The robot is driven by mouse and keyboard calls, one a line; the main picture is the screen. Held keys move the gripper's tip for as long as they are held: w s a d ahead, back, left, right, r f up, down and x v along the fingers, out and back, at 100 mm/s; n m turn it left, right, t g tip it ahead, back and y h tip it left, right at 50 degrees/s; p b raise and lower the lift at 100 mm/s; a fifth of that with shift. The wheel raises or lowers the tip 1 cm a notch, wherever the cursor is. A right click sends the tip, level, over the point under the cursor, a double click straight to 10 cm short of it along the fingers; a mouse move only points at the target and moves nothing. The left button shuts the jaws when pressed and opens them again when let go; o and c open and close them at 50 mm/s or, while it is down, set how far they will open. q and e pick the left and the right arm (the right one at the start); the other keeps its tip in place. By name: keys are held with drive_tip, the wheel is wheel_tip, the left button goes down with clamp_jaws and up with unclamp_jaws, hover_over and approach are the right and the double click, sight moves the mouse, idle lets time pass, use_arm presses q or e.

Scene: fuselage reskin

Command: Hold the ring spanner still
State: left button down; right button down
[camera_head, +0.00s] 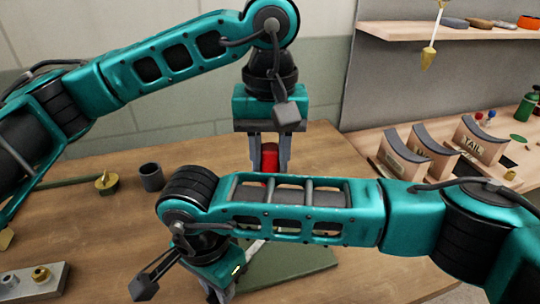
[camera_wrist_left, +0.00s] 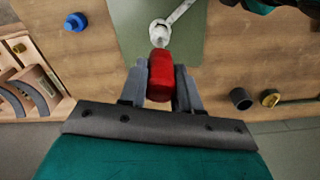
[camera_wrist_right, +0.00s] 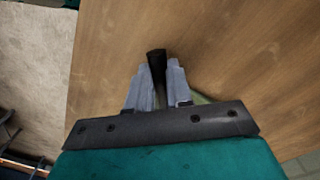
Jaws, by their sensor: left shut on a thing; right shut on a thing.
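The ring spanner (camera_wrist_left: 178,14) is pale metal. In the left wrist view its ring end lies just beyond a red handle-like piece (camera_wrist_left: 160,78), over the green mat. My left gripper (camera_head: 269,172) is shut on the red piece; whether that piece touches the ring I cannot tell. In the head view part of the spanner's pale shaft (camera_head: 256,247) shows beneath my right arm. My right gripper (camera_wrist_right: 157,72) is shut on a dark bar, which looks like the spanner's handle end. My right forearm hides the ring end in the head view.
The green mat (camera_head: 300,263) lies on the wooden table (camera_head: 100,222). A dark cup (camera_head: 151,177) and a brass piece (camera_head: 106,182) stand at the left, a metal block (camera_head: 32,283) at the front left. Curved, labelled holders (camera_head: 480,140) stand at the right.

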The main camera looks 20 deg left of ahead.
use_arm(q)
drive_tip(key=shift+r, duration=2.5)
use_arm(e)
drive_tip(key=c, duration=0.9)
unclamp_jaws()
drive_tip(key=shift+c, duration=0.2)
wheel_tip(320, 180, up, 7)
drive_tip(key=shift+a+f, duration=0.15)
drive_tip(key=shift+r, duration=0.4)
